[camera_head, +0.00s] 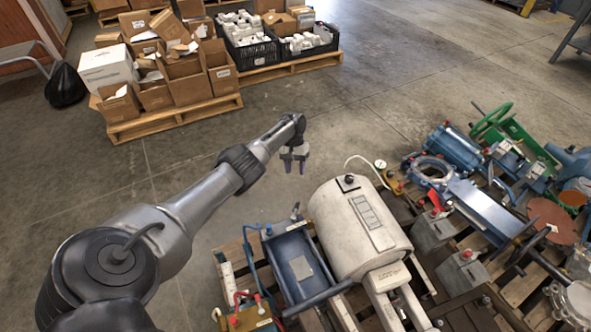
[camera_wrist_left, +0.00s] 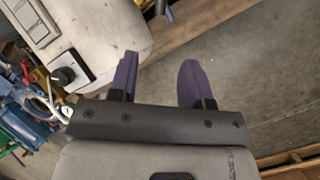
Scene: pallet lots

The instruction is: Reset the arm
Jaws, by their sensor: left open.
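My left gripper (camera_head: 294,168) hangs at the end of my left arm in the head view, above bare concrete floor and just left of a white cylindrical machine. Its two purple fingers point down and stand apart with nothing between them. In the left wrist view the left gripper (camera_wrist_left: 158,80) also shows open and empty, with floor and a wooden pallet edge beyond it. My right gripper is not in view.
The white machine (camera_head: 357,232) and a blue metal box (camera_head: 296,262) lie on pallets at the front. Blue and green valve parts (camera_head: 500,130) fill the right. Cardboard boxes (camera_head: 187,80) and black crates (camera_head: 250,52) stand on pallets at the back. Floor between is clear.

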